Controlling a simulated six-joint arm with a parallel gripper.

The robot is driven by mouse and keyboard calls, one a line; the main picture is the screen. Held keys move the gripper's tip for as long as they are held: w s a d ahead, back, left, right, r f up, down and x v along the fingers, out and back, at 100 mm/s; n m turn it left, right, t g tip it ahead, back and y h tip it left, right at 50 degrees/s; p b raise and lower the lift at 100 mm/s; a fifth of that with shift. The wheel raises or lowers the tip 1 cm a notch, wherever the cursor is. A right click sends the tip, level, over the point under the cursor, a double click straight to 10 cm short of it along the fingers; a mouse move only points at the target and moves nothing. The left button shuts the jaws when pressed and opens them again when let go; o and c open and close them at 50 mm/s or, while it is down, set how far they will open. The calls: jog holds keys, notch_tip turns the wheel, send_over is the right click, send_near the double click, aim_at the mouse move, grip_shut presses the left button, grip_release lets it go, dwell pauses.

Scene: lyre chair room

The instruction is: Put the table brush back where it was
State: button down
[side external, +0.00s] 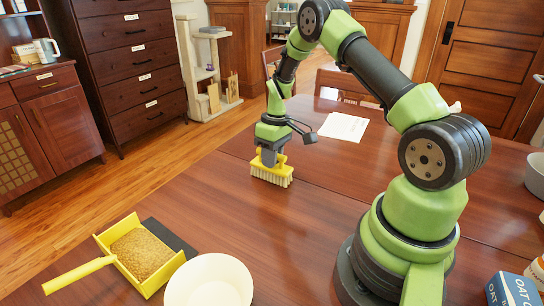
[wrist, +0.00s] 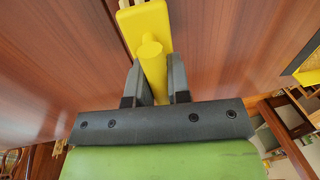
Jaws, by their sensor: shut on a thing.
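The table brush (side external: 271,174) is yellow with pale bristles pointing down. It is upright at the far left part of the wooden table, and its bristles look at or just above the tabletop; I cannot tell if they touch. My gripper (side external: 270,150) is above it and shut on its yellow handle. In the wrist view the brush (wrist: 146,28) shows its yellow top, with the rounded handle between the two dark fingers of my gripper (wrist: 152,82). The bristles are mostly hidden there.
A yellow dustpan (side external: 103,238) holding brown grains rests partly on a dark mat (side external: 172,238) at the front left. A white bowl (side external: 210,280) stands beside it. White paper (side external: 343,127) lies behind my gripper. A blue oat carton (side external: 510,290) is at the right front. The table's middle is clear.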

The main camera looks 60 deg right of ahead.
jog(key=c, duration=1.1)
grip_release()
jog(key=shift+f, duration=0.15)
notch_tip(320, 180, up, 12)
jog(key=d, duration=0.2)
jog(key=s+a+r+t, duration=0.2)
jog(key=a+r, duration=0.5)
jog(key=r, duration=0.2)
jog(key=s+a+r+m+t, duration=0.1)
jog(key=s+a+r, duration=0.1)
jog(key=s+a, duration=0.2)
jog(key=s+a+r+m+t, duration=0.1)
jog(key=s+a+r+t, duration=0.1)
jog(key=s+a, duration=0.3)
jog(key=s+a+r+m+t, duration=0.2)
jog(key=s+a, duration=0.2)
jog(key=s, duration=0.2)
jog(key=shift+s+a, duration=0.2)
jog(key=shift+s, duration=0.2)
